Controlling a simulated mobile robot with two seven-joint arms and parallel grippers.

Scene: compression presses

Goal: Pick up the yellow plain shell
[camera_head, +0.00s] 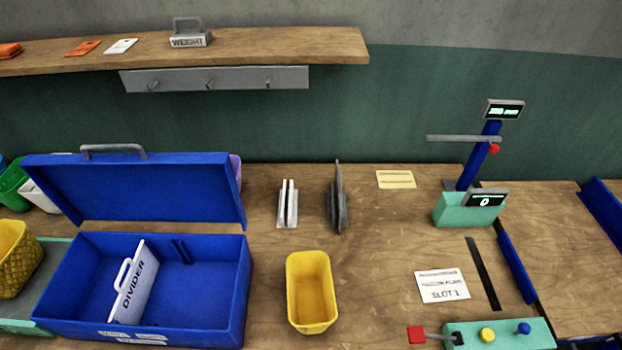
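The yellow plain shell (313,318) is a smooth-walled, open-topped yellow container. It stands upright on the wooden table, right of the blue case, near the lower middle of the view. It looks empty, and nothing touches it. A second yellow container (16,262) with a woven-looking pattern stands at the far left, cut off by the picture edge. Neither of my grippers shows in the head view.
An open blue case (210,265) with a white divider (137,280) stands just left of the shell. Grey upright pieces (338,205) stand behind it. A teal control box (505,335) and a "SLOT 1" card (442,285) lie to the right. Bare table surrounds the shell.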

